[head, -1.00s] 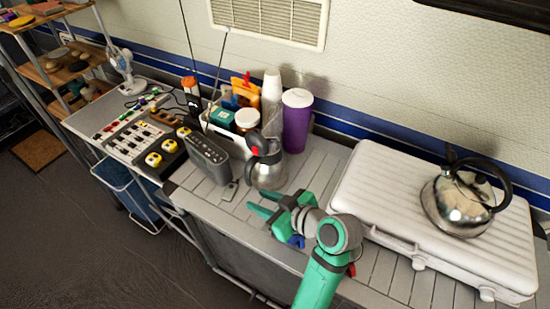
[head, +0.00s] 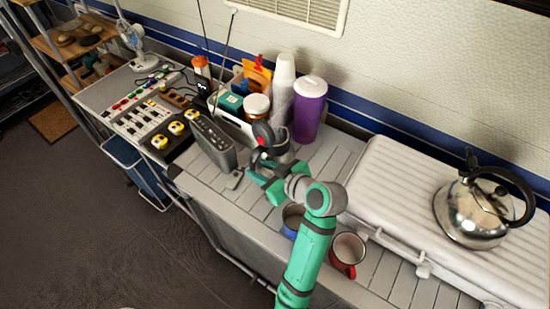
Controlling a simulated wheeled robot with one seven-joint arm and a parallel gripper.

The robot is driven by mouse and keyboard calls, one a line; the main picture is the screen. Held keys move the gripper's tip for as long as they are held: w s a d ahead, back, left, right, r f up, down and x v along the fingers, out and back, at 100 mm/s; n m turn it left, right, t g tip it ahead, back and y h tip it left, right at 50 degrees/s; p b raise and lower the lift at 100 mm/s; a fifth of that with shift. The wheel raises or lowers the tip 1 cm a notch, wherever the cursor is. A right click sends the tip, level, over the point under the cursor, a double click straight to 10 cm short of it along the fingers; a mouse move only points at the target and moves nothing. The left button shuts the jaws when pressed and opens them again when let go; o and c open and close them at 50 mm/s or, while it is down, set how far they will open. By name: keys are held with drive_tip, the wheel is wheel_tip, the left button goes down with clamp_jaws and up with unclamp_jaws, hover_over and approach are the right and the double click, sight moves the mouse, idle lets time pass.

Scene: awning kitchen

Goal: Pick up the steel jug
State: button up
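The steel jug (head: 284,149), with a dark handle and lid and a red spot, stands on the grey slatted counter (head: 330,160) in front of the cups. My green gripper (head: 259,178) is low at the jug's near side, its fingers spread apart and pointing left. The gripper and wrist hide the jug's lower part. I cannot tell whether the fingers touch it.
A grey radio (head: 209,145) stands close left of the jug; a purple tumbler (head: 309,112) and white cups (head: 283,88) stand behind. A blue mug (head: 291,220) and a red mug (head: 347,252) are near my arm. A white case (head: 400,195) bears a kettle (head: 470,212).

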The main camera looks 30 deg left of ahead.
sight(252, 165)
drive_tip(key=x, duration=0.2)
drive_tip(key=shift+w+a, duration=0.2)
drive_tip(key=shift+a, duration=0.25)
drive_tip(key=shift+w+a+f, duration=0.15)
drive_tip(key=shift+a+f, duration=0.15)
drive_tip(key=shift+a, duration=0.1)
drive_tip(key=shift+c, duration=0.3)
drive_tip(key=shift+a, duration=0.15)
clamp_jaws()
drive_tip(key=shift+r, duration=0.2)
